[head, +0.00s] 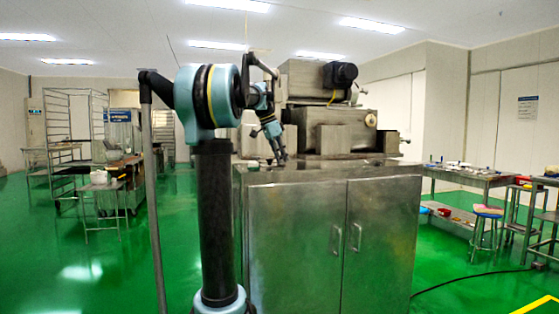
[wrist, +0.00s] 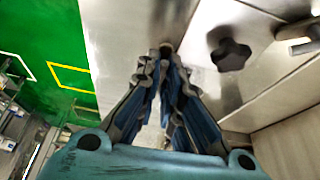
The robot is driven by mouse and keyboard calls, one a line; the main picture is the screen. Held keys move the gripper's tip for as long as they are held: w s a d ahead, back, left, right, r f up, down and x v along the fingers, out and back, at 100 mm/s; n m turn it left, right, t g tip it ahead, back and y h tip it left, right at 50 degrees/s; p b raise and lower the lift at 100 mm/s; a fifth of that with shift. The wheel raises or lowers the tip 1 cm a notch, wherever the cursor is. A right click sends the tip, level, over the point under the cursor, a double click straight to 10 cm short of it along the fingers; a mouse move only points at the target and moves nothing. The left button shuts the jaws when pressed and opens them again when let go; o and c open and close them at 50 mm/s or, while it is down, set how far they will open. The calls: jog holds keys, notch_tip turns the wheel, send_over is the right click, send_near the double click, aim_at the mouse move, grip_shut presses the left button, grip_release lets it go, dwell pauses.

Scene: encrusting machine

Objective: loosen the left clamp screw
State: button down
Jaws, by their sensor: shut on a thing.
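The encrusting machine (head: 340,128) stands on a steel cabinet. My gripper (head: 279,160) is at the machine's left side, pointing down, low over the cabinet top. In the wrist view my gripper (wrist: 166,55) has its fingers drawn together at the tips. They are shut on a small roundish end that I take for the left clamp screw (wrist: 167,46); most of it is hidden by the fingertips. A black star-shaped knob (wrist: 231,54) sits on the metal just right of the fingertips, apart from them. I cannot tell how far the held screw is turned.
The steel cabinet (head: 300,235) has two doors with handles. A metal fitting (wrist: 300,32) juts out beyond the black knob. A side table (head: 470,178) and stools stand at the right. Racks (head: 70,130) stand far left. Green floor lies open at left.

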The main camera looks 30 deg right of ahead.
jog(key=n+t, duration=0.1)
jog(key=n, duration=0.2)
jog(key=n+t, duration=0.1)
jog(key=n, duration=0.2)
jog(key=shift+s+d+r+t, duration=0.1)
jog(key=shift+d+t, duration=0.1)
jog(key=shift+t, duration=0.1)
jog(key=n+t, duration=0.1)
jog(key=n, duration=0.2)
jog(key=shift+n+y, duration=0.3)
jog(key=shift+y, duration=0.1)
jog(key=shift+n+t+y, duration=0.3)
jog(key=shift+n+t, duration=0.1)
jog(key=shift+n, duration=0.7)
jog(key=c, duration=1.7)
grip_release()
jog(key=shift+a, duration=0.1)
jog(key=shift+s, duration=0.1)
jog(key=v, duration=1.1)
jog(key=shift+a+r, duration=0.1)
jog(key=shift+r, duration=0.2)
